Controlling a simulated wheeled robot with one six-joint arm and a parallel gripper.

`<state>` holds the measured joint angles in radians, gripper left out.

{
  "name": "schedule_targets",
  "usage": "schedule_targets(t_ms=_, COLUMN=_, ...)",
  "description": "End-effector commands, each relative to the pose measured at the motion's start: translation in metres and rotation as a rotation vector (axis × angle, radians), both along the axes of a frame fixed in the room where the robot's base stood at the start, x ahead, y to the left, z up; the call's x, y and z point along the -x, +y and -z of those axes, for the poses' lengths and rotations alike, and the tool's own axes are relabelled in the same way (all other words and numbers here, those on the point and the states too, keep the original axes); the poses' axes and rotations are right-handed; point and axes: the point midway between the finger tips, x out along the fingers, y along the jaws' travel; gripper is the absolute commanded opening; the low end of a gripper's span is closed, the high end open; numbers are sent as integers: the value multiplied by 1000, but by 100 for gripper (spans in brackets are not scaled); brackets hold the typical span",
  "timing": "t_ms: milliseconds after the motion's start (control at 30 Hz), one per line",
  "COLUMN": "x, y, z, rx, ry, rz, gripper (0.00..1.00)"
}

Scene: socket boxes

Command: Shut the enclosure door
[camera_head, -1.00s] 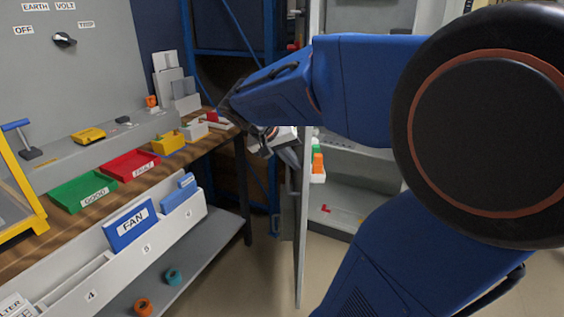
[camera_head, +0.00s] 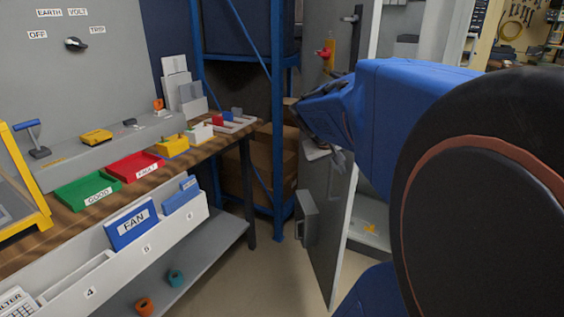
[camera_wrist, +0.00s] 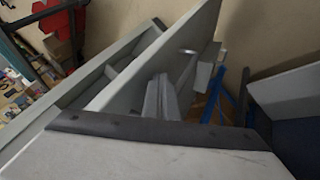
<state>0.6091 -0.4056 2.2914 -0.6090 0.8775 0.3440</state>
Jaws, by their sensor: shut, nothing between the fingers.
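The enclosure door (camera_head: 325,240) is a tall grey panel standing open in the head view, its near edge toward me. Its left-hand face shows, with a grey box (camera_head: 306,218) low on it and a red handle on a yellow plate (camera_head: 327,52) near the top. My gripper (camera_head: 338,158) is shut and empty, at that face about mid-height; I cannot tell whether it touches. The enclosure (camera_head: 369,222) is partly visible right of the door, mostly hidden by the door and my arm. The wrist view shows the door (camera_wrist: 150,62) slanting beside the enclosure's grey frame (camera_wrist: 62,98).
A wooden workbench (camera_head: 62,228) with green and red trays stands left. A blue shelf rack (camera_head: 278,130) with cardboard boxes stands behind, left of the door. Bare floor (camera_head: 262,285) lies between the bench and door.

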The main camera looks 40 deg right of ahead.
Motion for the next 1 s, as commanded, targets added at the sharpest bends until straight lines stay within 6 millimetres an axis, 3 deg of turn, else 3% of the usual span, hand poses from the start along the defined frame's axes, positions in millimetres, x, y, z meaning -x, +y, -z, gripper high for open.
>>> schedule_targets(t_ms=1000, x=55, y=-119, z=1, rx=-2, ry=3, rz=6, gripper=0)
